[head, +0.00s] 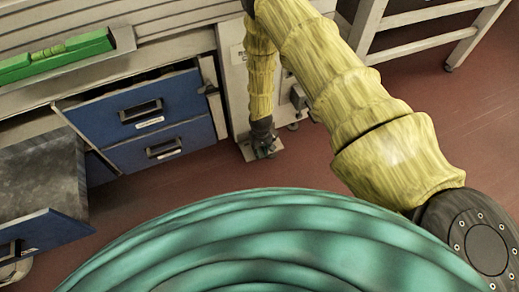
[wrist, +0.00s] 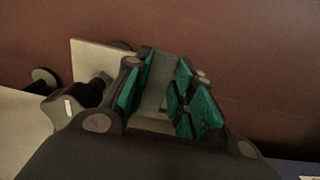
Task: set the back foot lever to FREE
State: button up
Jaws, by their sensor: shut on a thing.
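My gripper (head: 264,147) reaches down close to the floor at the foot of a pale cabinet in the head view. In the wrist view, the green-padded fingers (wrist: 165,92) are closed around a flat grey bar (wrist: 157,82), which appears to be the foot lever. A pale plate (wrist: 92,56) and a dark knob-like part (wrist: 92,92) show beside the left finger. In the head view the gripper hides most of the lever, with a small pale plate (head: 247,152) beside it. No FREE marking is readable, so the lever's setting cannot be told.
Blue drawers (head: 160,145) stand left of the gripper, and another drawer (head: 50,232) sticks out at lower left. A green object (head: 55,57) lies on the ledge above. A pale frame (head: 425,14) stands at upper right. The red-brown floor (head: 440,110) is clear on the right.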

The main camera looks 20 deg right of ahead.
aim_at(261, 152)
jog(key=shift+d, duration=0.1)
dwell(0.3)
jog(key=o, duration=1)
jog(key=shift+r, duration=0.15)
notch_tip(261, 152, up, 12)
jog(key=shift+f, duration=0.15)
jog(key=shift+s, duration=0.1)
dwell(0.4)
jog(key=s+r, duration=0.2)
jog(key=s, duration=3)
jog(key=shift+m, duration=0.3)
notch_tip(261, 152, up, 27)
jog(key=p, duration=2.8)
